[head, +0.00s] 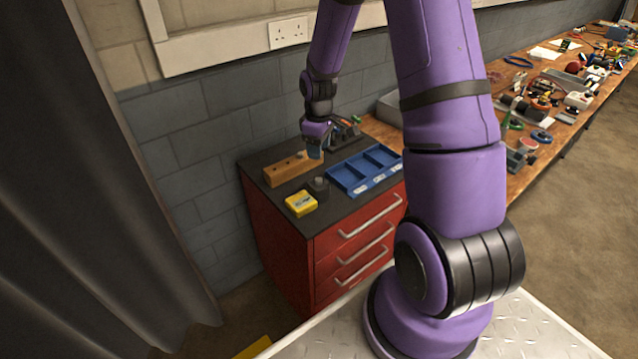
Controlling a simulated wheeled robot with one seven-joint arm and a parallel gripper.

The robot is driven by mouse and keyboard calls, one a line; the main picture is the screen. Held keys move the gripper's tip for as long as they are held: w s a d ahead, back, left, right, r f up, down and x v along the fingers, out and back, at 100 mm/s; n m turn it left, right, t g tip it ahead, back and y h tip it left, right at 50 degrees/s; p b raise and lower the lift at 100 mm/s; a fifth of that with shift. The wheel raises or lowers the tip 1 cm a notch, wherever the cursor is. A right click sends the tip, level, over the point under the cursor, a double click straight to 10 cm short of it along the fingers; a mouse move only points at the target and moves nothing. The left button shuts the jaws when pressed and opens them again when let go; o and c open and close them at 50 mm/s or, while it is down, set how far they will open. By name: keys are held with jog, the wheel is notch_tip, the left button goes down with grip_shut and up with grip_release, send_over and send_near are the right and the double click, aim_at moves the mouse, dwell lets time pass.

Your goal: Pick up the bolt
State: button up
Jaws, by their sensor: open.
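My gripper (315,152) is small in the head view, pointing down over the back part of the dark cabinet top, beside a wooden block (285,172). Its jaws are open. A small pale piece (302,154) shows at the top of the block, close to the fingers; it may be the bolt, but it is too small to tell. I cannot tell whether the fingers touch it or the block. My arm hides part of the area behind the gripper.
The red drawer cabinet (328,262) also carries a yellow box (300,204), a small dark round object (318,187) and a blue compartment tray (348,186). Dark items stand behind the gripper. A cluttered wooden bench (512,181) is at right, a grey wall behind.

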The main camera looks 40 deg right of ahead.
aim_at(319, 179)
jog(key=shift+f, duration=0.15)
dwell(0.5)
jog(key=shift+f, duration=5.4)
grip_shut()
